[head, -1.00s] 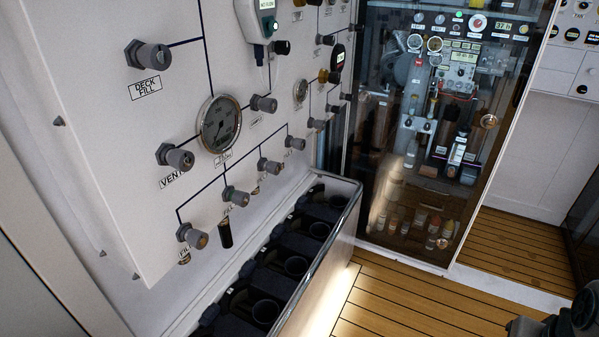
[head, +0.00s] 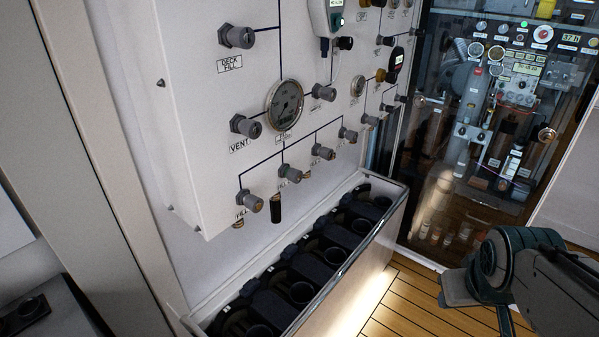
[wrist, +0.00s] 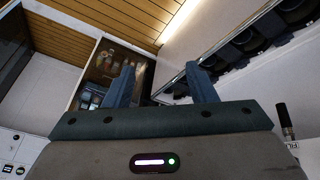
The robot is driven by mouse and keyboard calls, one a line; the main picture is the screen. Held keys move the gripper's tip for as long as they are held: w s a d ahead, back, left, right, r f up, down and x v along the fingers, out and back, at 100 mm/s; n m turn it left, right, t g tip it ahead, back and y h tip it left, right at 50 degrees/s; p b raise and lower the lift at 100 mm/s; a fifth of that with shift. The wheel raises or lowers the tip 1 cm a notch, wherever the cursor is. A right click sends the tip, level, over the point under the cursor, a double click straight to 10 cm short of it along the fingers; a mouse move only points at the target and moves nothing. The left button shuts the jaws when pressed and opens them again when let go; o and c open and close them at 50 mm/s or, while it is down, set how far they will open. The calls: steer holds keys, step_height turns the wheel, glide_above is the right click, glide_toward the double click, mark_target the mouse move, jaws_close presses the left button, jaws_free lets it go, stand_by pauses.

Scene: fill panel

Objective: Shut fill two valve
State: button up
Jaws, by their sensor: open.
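A row of grey fill valve knobs runs along the lower part of the white panel (head: 205,140) in the head view. The nearest knob (head: 250,202) is at lower left, and the second knob (head: 289,173) is up and right of it. Their small labels are partly hidden, so I cannot read which is fill two. A black cylinder (head: 275,208) hangs below the second knob; a similar one (wrist: 286,118) shows at the right of the wrist view beside a FILL label. My gripper (wrist: 160,68) is open and empty in the wrist view, touching no valve.
A white-walled trough (head: 368,245) with black bottle holders stands below the panel. A pressure gauge (head: 285,104), a vent knob (head: 245,126) and a deck fill knob (head: 236,37) are above. A glass-fronted cabinet (head: 440,130) stands behind. The wooden floor (head: 395,300) is clear beside the trough.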

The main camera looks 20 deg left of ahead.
steer(key=w+r+n+t+b, duration=0.1)
steer(key=w+n+t+b, duration=0.35)
steer(key=w+n, duration=0.65)
steer(key=n+g+y+b, duration=0.2)
steer(key=n+y+b, duration=0.6)
steer(key=n+y, duration=1.75)
glide_toward(299, 176)
steer(key=a+r+n+h, duration=0.2)
steer(key=h, duration=0.1)
steer(key=w+a+r+n+h, duration=0.1)
steer(key=a+r+n+h, duration=0.1)
steer(key=n, duration=0.1)
steer(key=a+r+n+h+p, duration=0.1)
steer(key=a+r+n+h, duration=0.1)
steer(key=n+h, duration=0.1)
steer(key=shift+w+a+r+n+t+h, duration=0.2)
steer(key=shift+w+a+n+t+h, duration=0.05)
steer(key=shift+w+h, duration=0.1)
steer(key=c, duration=1)
